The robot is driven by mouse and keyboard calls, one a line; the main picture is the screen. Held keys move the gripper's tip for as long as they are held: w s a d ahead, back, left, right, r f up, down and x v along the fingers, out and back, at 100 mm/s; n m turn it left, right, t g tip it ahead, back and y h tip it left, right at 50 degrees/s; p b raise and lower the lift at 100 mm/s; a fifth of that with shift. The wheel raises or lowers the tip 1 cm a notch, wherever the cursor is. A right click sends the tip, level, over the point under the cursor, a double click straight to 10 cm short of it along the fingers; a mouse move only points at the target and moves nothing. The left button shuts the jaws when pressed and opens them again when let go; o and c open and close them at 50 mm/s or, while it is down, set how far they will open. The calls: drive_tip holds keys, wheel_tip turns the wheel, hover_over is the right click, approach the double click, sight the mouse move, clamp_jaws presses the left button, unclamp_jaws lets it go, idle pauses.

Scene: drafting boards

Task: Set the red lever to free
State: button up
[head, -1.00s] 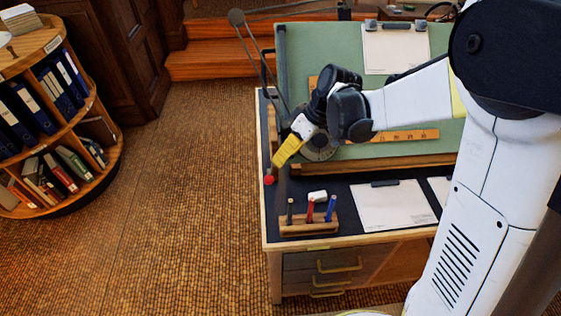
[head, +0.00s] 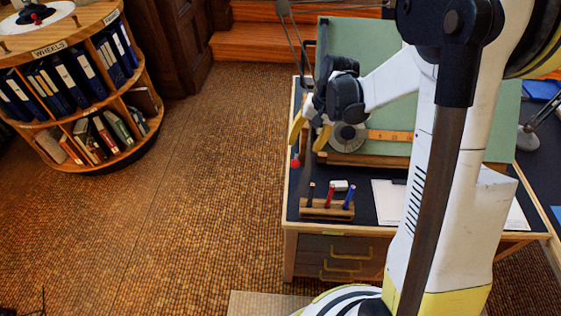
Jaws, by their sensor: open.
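The red lever shows as a small red knob (head: 295,162) at the left edge of the drafting desk, beside the green tilted board (head: 365,95). My gripper (head: 308,141) has yellow fingers and is just above the knob, at the board's lower left corner. The fingers are spread apart with nothing seen between them. A round grey dial-like disc (head: 347,136) sits right of the fingers. The lever's shaft and any marking for free are too small or hidden to make out.
A wooden pen holder (head: 327,208) with several pens stands at the desk's front left, near a white eraser (head: 339,185). White paper (head: 386,202) lies right of it, partly behind my arm. A round bookshelf (head: 62,52) stands far left. The floor between is clear.

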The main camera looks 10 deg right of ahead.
sight(296, 160)
drive_tip(key=b+x, duration=0.4)
drive_tip(key=x, duration=0.6)
drive_tip(key=shift+d+f, duration=0.1)
drive_tip(key=shift+f, duration=0.1)
